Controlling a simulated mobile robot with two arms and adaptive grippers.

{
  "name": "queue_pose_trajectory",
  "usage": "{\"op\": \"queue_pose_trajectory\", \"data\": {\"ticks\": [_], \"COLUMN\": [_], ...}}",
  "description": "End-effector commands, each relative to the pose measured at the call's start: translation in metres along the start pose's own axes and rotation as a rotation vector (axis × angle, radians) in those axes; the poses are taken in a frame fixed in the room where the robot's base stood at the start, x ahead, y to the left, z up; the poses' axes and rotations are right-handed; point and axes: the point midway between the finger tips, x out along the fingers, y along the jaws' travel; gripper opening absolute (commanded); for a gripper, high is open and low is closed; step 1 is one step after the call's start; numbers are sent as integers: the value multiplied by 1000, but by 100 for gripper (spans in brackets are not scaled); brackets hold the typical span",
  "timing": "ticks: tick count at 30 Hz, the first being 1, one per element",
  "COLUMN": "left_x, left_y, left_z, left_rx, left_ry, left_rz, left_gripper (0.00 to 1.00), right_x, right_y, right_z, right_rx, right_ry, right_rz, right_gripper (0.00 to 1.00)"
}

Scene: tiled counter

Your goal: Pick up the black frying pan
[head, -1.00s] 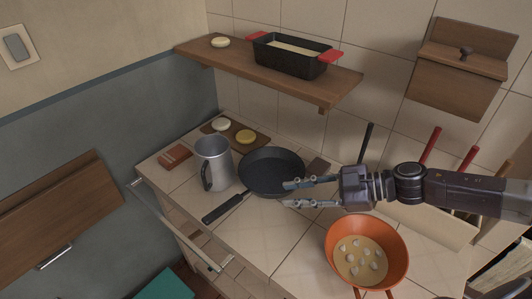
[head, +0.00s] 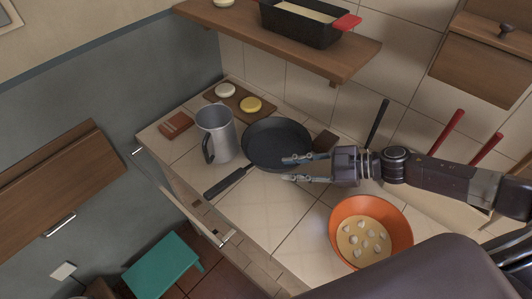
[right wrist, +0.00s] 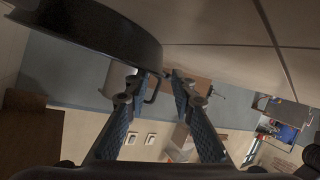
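The black frying pan (head: 276,143) lies on the tiled counter, its handle (head: 229,182) pointing to the lower left. In the right wrist view its dark side (right wrist: 85,30) fills the upper left. My right gripper (head: 286,169) is at the pan's near right edge in the head view. Its two fingers are apart with nothing between them that it grips; the wrist view also shows the fingers (right wrist: 158,75) apart. Whether a finger touches the pan cannot be told. My left gripper is not in view.
A metal pitcher (head: 220,140) stands left of the pan. An orange pan (head: 338,213) with pale pieces in it sits below my right gripper. Behind are a board (head: 236,101) with two round items and a shelf (head: 215,30) bearing a black baking dish (head: 300,25). A teal stool (head: 160,262) is on the floor.

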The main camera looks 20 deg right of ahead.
Motion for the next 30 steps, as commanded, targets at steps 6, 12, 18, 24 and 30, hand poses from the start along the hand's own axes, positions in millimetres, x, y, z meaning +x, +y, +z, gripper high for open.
{"op": "queue_pose_trajectory", "data": {"ticks": [6, 12, 18, 24, 30], "left_x": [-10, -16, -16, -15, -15], "left_y": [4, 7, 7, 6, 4], "left_z": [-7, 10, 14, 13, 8], "left_rx": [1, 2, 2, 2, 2], "left_ry": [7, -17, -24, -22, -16], "left_rz": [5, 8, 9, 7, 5], "left_gripper": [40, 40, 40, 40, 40], "right_x": [28, 53, 58, 58, 58], "right_y": [2, 1, 0, 0, 0], "right_z": [-4, -2, 0, 0, 0], "right_rx": [1, 1, -1, 0, 0], "right_ry": [5, 2, -1, 0, 0], "right_rz": [2, 2, 1, 1, 0], "right_gripper": [23, 23, 23, 12, 0]}}
